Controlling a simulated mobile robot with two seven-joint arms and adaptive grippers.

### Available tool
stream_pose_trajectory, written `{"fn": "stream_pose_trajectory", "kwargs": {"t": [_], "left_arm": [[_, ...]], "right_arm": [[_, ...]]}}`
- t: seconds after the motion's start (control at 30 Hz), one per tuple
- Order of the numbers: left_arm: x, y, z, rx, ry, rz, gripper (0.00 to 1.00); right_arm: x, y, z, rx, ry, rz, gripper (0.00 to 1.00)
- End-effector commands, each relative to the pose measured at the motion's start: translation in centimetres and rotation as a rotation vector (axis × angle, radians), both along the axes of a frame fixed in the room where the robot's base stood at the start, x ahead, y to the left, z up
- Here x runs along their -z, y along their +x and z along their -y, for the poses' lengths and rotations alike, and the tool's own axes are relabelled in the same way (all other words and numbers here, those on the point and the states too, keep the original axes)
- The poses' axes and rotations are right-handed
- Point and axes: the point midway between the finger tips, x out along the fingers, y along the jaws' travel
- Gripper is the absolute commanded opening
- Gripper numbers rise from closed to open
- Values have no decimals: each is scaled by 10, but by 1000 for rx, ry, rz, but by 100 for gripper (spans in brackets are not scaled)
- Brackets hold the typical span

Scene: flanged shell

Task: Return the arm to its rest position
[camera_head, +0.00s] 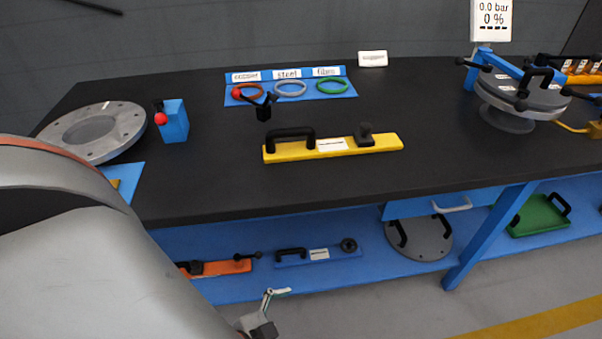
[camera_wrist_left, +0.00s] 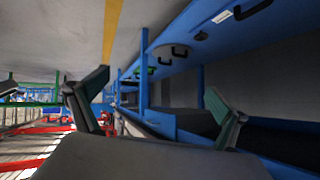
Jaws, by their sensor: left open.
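My left arm (camera_head: 80,260) comes in large from the left in the head view, in front of the bench's left end. My left gripper (camera_head: 268,306) shows small at the bottom of that view, low in front of the bench's lower shelf. In the left wrist view the gripper (camera_wrist_left: 165,108) has its two fingers spread wide apart, with nothing between them. My right gripper is in neither view.
The black bench top (camera_head: 320,185) carries a grey flange (camera_head: 93,130), a blue holder (camera_head: 173,122), coloured rings (camera_head: 290,88), a yellow handled bar (camera_head: 333,146) and a round lidded shell (camera_head: 520,95). The lower shelf (camera_head: 340,270) holds handled tools. Floor in front is clear.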

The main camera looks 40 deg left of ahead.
Motion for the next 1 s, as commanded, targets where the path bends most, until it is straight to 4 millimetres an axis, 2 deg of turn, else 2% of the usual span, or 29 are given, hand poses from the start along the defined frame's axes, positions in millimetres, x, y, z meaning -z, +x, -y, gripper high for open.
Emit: {"fn": "stream_pose_trajectory", "kwargs": {"t": [0.27, 0.4, 0.47, 0.63, 1.0], "left_arm": [[-4, 2, 0, -2, -3, 7, 100], [-27, 10, 1, -6, -13, 33, 100], [-38, 11, 2, -9, -19, 39, 100], [-59, 7, 4, -20, -40, 30, 100], [-57, -9, 5, -33, -58, -16, 100]], "right_arm": [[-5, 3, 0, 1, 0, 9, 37], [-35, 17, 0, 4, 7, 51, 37], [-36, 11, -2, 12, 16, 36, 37], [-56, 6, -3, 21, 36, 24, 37], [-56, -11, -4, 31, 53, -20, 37]]}}
